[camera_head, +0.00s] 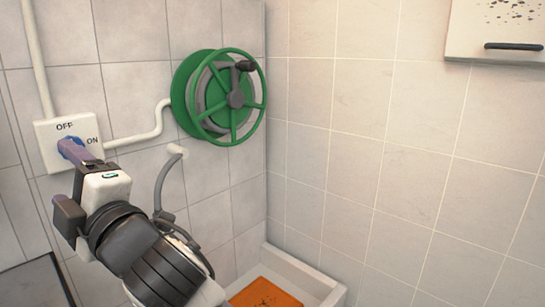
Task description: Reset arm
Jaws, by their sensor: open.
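My gripper (80,153) is at the left, its fingers reaching up to the blue knob (66,146) on a white switch box (50,150) marked OFF and ON. The gripper is open. Its fingers overlap the knob in the picture, so I cannot tell whether they touch it. My arm runs from the lower middle up to the box and hides part of the wall behind it.
A green hose reel (247,62) hangs on the tiled wall, with a white pipe (150,135) and a grey hose (160,185) near my arm. A white basin (325,284) holds an orange item (265,294). A cabinet (497,28) hangs top right.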

